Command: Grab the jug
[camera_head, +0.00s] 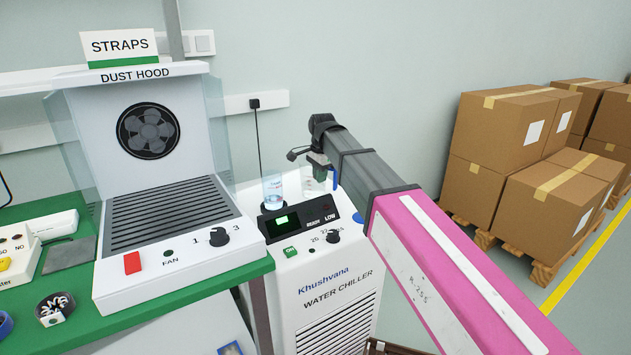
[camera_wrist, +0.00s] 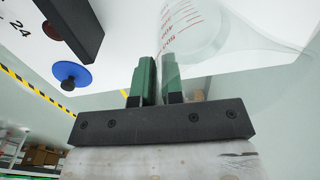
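The jug (camera_wrist: 190,28) is clear, with red graduation marks, and fills the upper middle of the wrist view. In the head view a clear vessel (camera_head: 307,183) that looks like it is under my gripper (camera_head: 318,165), behind the chiller's black panel. In the wrist view my gripper's green fingers (camera_wrist: 159,82) are close together, with the jug's clear wall running between them. The right finger looks paler, seen through the wall. I cannot tell whether the jug's base touches the chiller top.
A clear cup with bluish liquid (camera_head: 272,192) stands left of the jug on the water chiller (camera_head: 325,290). A blue disc (camera_wrist: 68,74) sits beside my gripper. The dust hood (camera_head: 150,200) is on the green bench at left. Cartons (camera_head: 505,140) stand at right.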

